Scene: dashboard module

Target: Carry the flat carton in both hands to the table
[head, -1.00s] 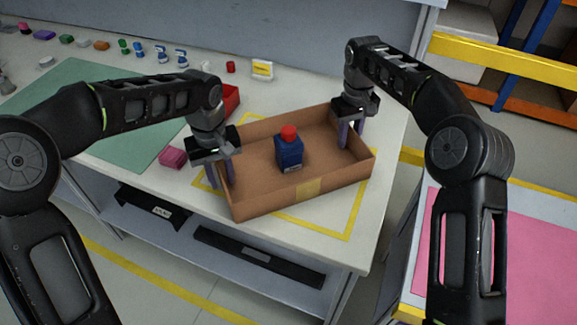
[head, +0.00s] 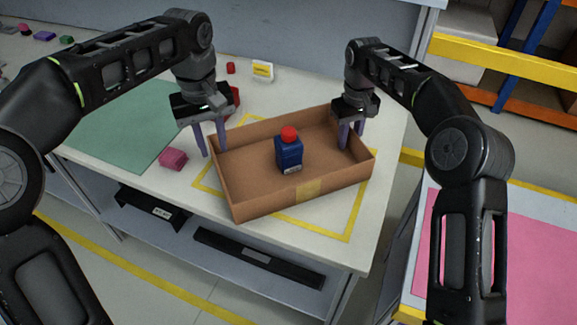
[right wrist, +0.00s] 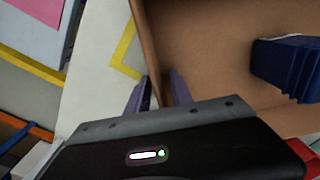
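The flat brown carton (head: 262,204) sits on the white table (head: 120,193), partly over a yellow outline (head: 348,222).
A pink block (head: 173,159) lies left of the carton, near a green mat (head: 120,130). A red bin behind my left gripper is mostly hidden. A small yellow-and-white sign (head: 262,71) stands at the back. A pink-topped surface (head: 540,250) is at the right.

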